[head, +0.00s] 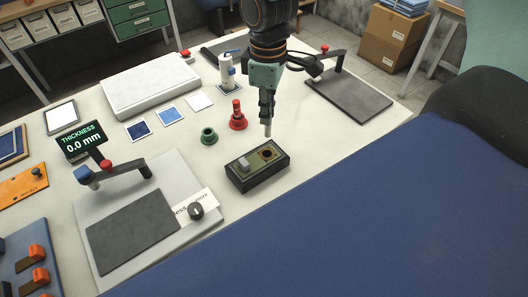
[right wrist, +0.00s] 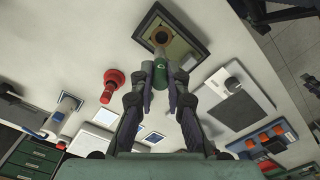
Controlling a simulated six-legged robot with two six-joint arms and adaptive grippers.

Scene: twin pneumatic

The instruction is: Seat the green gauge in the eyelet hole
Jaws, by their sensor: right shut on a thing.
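My right gripper (head: 267,104) points down above a dark box (head: 258,176) and is shut on the green gauge. In the right wrist view the gripper (right wrist: 161,82) holds the gauge's green body (right wrist: 161,66) between its fingertips. The gauge's pale pin (head: 267,129) points down, apart from the box in the head view. The box's olive top plate has a copper-rimmed eyelet hole (head: 267,153), and a light grey block (head: 244,163) beside it. The hole's rim (right wrist: 162,34) shows just beyond the pin's tip in the right wrist view. My left gripper is in neither view.
A red gauge in its stand (head: 237,117) and an empty-looking green ring stand (head: 208,136) are left of the gripper. A press with a dark pad (head: 133,230) is at front left, another pad (head: 349,101) at back right. A display (head: 80,139) reads 0.0 mm.

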